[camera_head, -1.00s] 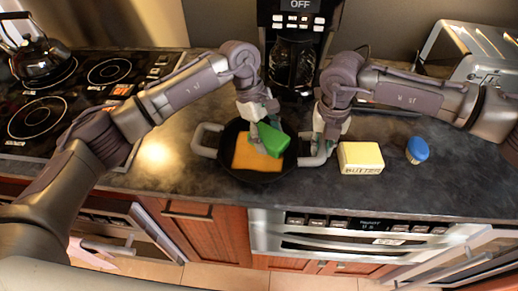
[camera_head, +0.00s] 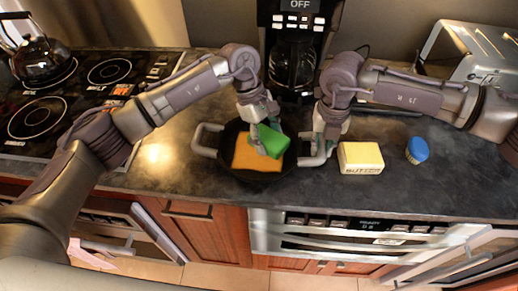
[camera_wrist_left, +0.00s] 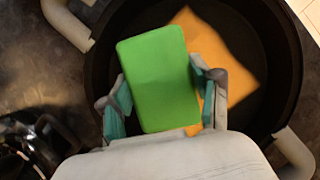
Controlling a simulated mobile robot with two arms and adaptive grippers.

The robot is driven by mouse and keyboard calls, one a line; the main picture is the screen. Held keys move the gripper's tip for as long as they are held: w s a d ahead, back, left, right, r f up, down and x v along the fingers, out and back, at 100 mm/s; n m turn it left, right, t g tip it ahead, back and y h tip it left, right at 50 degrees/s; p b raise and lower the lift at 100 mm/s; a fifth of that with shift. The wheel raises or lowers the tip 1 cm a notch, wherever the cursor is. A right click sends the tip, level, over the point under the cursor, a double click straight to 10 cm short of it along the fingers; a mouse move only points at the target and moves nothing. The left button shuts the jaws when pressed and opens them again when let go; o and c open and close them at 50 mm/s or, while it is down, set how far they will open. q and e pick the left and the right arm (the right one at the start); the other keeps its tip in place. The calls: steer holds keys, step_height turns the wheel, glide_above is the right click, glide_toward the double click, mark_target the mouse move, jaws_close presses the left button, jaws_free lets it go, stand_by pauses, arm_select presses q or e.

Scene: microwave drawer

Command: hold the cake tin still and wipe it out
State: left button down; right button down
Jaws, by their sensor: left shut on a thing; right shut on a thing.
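The cake tin (camera_head: 262,179) is a dark round pan with two light grey handles, standing on the counter. A flat orange square (camera_head: 243,154) lies on its floor, partly covered by my left gripper and the green sponge. My left gripper (camera_head: 263,142) is shut on the green sponge (camera_head: 274,140), inside the tin over the orange square. In the left wrist view the sponge (camera_wrist_left: 158,75) sits between both fingers. My right gripper (camera_head: 319,146) is shut on the tin's right handle (camera_head: 314,160); its fingers partly hide the handle.
A butter block (camera_head: 361,158) and a blue-topped object (camera_head: 417,150) stand right of the tin. A coffee maker (camera_head: 293,65) is behind it, a toaster (camera_head: 470,55) at the back right. The stovetop (camera_head: 60,100) with a kettle (camera_head: 38,57) is at left. The counter's front edge is close.

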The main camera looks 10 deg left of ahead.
mark_target(250, 140)
arm_select(q)
steer(key=shift+f, duration=0.4)
steer(key=shift+a, duration=2.3)
steer(key=shift+d, duration=2.35)
steer(key=shift+a, duration=1.15)
steer(key=shift+a+f, duration=0.1)
steer(key=shift+a, duration=1.05)
steer(key=shift+s+d, duration=0.15)
steer(key=shift+d, duration=0.9)
steer(key=shift+d+r, duration=0.2)
steer(key=shift+d, duration=1.1)
